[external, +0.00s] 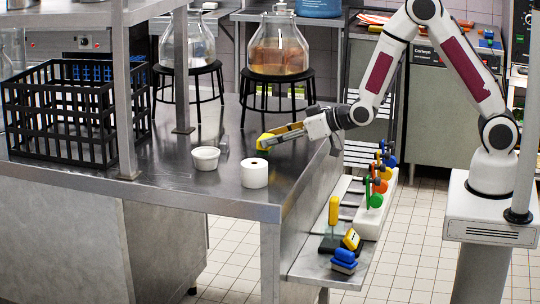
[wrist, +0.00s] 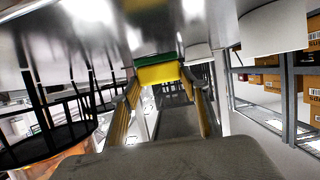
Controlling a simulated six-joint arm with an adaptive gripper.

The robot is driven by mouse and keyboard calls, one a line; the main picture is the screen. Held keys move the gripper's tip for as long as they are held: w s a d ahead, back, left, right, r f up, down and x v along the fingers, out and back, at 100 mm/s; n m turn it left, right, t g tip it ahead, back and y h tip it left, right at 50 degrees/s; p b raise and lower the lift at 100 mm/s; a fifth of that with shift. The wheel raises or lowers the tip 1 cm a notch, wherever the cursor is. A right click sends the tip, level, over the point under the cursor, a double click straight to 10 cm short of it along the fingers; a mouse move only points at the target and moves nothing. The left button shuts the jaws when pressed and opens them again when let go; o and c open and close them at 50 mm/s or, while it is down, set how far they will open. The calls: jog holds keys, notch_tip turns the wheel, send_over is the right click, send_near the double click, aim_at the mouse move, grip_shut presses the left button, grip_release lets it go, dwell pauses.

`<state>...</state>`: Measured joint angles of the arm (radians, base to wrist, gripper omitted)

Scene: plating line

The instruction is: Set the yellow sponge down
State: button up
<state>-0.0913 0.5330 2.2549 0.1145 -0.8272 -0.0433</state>
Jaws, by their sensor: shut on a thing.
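The yellow sponge (external: 264,142) is at the tip of my gripper (external: 272,137), low over the right part of the steel table (external: 225,190). I cannot tell whether the sponge touches the tabletop. In the wrist view the sponge (wrist: 158,74) shows a yellow face and a green layer, between the ends of the two fingers (wrist: 160,88). My gripper is shut on it. The fingers hide part of the sponge in the external view.
A white roll (external: 254,175) and a white bowl (external: 206,159) stand near the sponge. A small metal block (external: 224,145) is to its left. Black stools (external: 276,78) with glass jars stand behind.

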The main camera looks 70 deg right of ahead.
jog(key=shift+f, duration=1.2)
jog(key=shift+f, duration=0.1)
jog(key=o, duration=0.9)
jog(key=shift+s+r, duration=0.25)
jog(key=shift+s, duration=0.05)
jog(key=shift+v, duration=3.45)
jog(key=shift+r, duration=0.15)
